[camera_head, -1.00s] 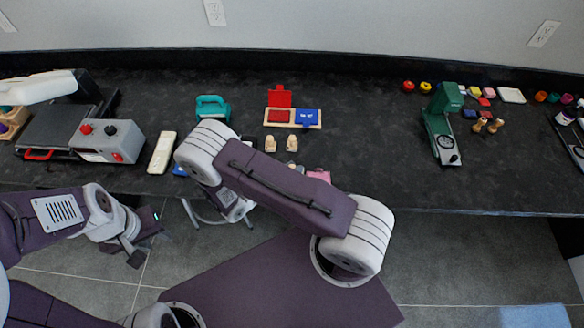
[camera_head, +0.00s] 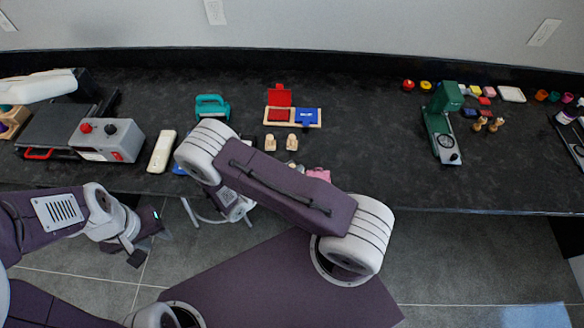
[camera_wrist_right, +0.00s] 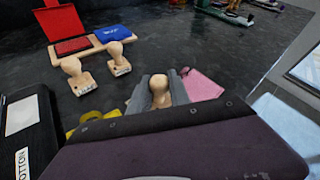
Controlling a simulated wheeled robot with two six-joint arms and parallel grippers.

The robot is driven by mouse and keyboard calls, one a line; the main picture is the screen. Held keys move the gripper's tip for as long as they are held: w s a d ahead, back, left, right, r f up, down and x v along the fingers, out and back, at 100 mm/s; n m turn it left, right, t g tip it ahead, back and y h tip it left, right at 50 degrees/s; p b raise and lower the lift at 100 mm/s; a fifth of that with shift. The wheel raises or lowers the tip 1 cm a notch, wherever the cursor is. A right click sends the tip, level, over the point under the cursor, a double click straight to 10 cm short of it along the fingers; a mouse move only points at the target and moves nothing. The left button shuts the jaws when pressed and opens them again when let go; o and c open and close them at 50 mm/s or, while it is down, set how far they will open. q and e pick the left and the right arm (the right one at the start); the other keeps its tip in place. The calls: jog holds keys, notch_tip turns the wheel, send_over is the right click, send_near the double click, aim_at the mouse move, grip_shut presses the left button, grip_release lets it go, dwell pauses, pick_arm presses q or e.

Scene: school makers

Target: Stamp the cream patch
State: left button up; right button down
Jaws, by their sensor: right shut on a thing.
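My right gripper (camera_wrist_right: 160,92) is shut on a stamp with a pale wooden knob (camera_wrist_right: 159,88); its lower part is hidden. In the head view my right arm hides this gripper. Two other wooden stamps (camera_wrist_right: 78,75) (camera_wrist_right: 118,58) stand on the table, also in the head view (camera_head: 270,143) (camera_head: 292,142). Behind them is a wooden tray with an open red ink pad (camera_head: 278,115) and a blue pad (camera_head: 308,116). A pink patch (camera_wrist_right: 201,86) lies beside the gripper, yellow pieces (camera_wrist_right: 95,121) on its other side. I cannot make out the cream patch. My left gripper (camera_head: 150,243) is open, empty, off the table's front edge.
A cream block (camera_head: 161,152), a grey machine (camera_head: 110,140) and a teal tool (camera_head: 212,107) are at left. A green press (camera_head: 441,122) stands at right, small coloured pieces beyond it. The table (camera_head: 370,130) between tray and press is clear.

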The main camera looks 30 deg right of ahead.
dwell(0.3)
notch_tip(320, 180, up, 7)
jog(key=p, duration=0.6)
jog(key=shift+f, duration=0.1)
dwell(0.4)
